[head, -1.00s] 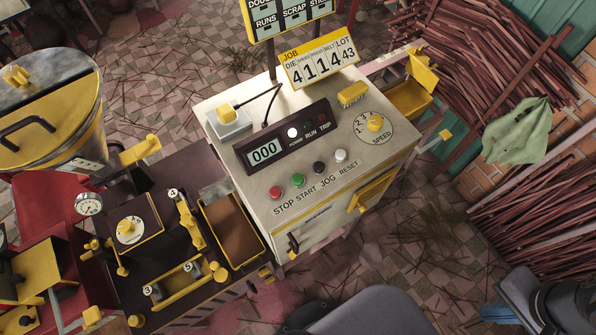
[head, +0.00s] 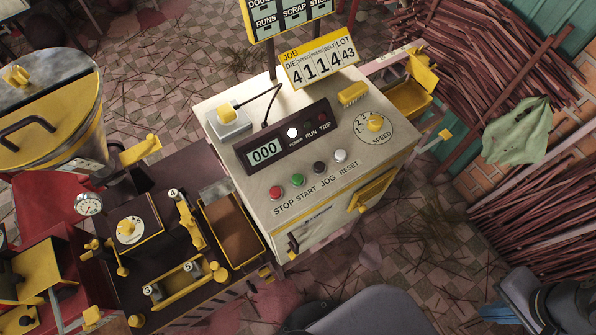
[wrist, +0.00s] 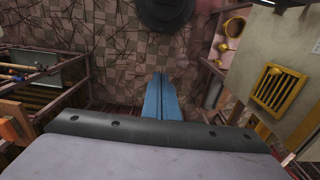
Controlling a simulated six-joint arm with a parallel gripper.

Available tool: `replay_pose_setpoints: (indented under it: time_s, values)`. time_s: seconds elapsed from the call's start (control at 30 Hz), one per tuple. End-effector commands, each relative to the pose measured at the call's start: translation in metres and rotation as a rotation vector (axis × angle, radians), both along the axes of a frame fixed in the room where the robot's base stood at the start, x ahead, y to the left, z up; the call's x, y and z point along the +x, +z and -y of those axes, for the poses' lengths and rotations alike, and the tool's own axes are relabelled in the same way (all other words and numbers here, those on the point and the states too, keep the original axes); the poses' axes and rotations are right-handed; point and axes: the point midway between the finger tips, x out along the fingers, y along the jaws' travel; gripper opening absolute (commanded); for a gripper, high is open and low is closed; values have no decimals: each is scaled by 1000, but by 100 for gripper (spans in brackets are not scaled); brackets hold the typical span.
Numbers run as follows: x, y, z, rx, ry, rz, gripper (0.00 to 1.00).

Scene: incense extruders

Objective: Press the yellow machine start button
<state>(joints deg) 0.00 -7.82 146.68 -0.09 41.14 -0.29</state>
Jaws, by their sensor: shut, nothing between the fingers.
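The machine (head: 225,135) has a cream control top and yellow trim in the head view. Its START button (head: 297,180) is green, between the red STOP button (head: 275,193) and the dark JOG button (head: 319,168). A white RESET button (head: 340,156) is at the row's right end. In the wrist view my gripper (wrist: 168,80) shows as two blue fingers shut together, with nothing between them, above the tiled floor. The START button is not seen in the wrist view. Parts that look like my arm show at the head view's bottom right, well apart from the buttons.
The counter (head: 263,151) reads 000 and the POWER lamp is lit white. A speed dial (head: 375,123) and a yellow brush (head: 352,94) are on the same top. Incense sticks (head: 540,235) are stacked at right. The space directly above the buttons looks clear.

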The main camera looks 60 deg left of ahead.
Motion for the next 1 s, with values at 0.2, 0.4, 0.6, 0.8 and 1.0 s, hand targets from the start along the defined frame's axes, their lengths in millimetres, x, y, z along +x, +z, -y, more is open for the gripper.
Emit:
replay_pose_setpoints:
  time_s: [0.2,0.4,0.6,0.8,1.0]
  values:
    - [0,0,0,0,0,0,0]
    - [0,0,0,0,1,0,0]
    - [2,2,-5,-13,60,-1,0]
    - [8,9,-23,-65,266,-3,0]
    - [19,21,-56,-151,600,9,0]
